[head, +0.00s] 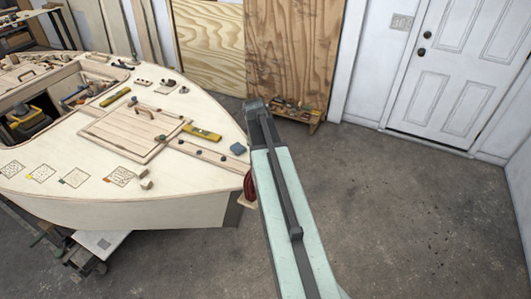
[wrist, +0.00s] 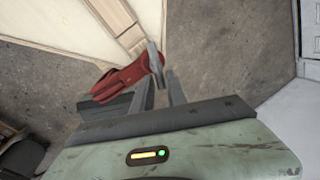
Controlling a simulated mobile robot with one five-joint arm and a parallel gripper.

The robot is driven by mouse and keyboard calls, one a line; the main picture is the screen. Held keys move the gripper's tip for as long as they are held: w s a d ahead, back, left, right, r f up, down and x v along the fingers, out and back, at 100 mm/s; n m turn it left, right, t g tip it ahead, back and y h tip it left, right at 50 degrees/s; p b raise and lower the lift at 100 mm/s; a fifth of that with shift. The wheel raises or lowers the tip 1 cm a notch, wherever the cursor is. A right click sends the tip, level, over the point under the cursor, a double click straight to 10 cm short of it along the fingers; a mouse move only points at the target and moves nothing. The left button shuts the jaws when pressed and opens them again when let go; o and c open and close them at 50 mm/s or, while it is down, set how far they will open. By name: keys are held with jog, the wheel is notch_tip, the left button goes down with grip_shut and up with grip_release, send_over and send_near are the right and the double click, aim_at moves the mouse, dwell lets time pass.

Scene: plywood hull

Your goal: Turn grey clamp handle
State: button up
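A red clamp (wrist: 125,78) is at the edge of the pale plywood hull in the wrist view. The grey clamp handle (wrist: 155,60) is a short bar at the right end of the red body, tilted slightly. My gripper (wrist: 160,80) has its two dark fingers apart, with the handle's lower end in or just in front of the gap. I cannot tell whether they touch. In the head view a sliver of the red clamp (head: 249,188) shows at the hull's bow, beside my arm. My arm hides the handle and gripper there.
The hull deck (head: 110,180) fills the left, with a wooden hatch (head: 130,130), yellow levels (head: 202,133) and small parts on it. A low wooden rack (head: 300,115) stands by the plywood wall sheets. The concrete floor (head: 420,210) on the right is clear up to the white door (head: 455,70).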

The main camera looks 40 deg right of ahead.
jog(key=shift+o, duration=0.6)
jog(key=shift+r, duration=0.1)
jog(key=p+v, duration=0.7)
jog(key=shift+r+p, duration=0.3)
jog(key=shift+r, duration=0.05)
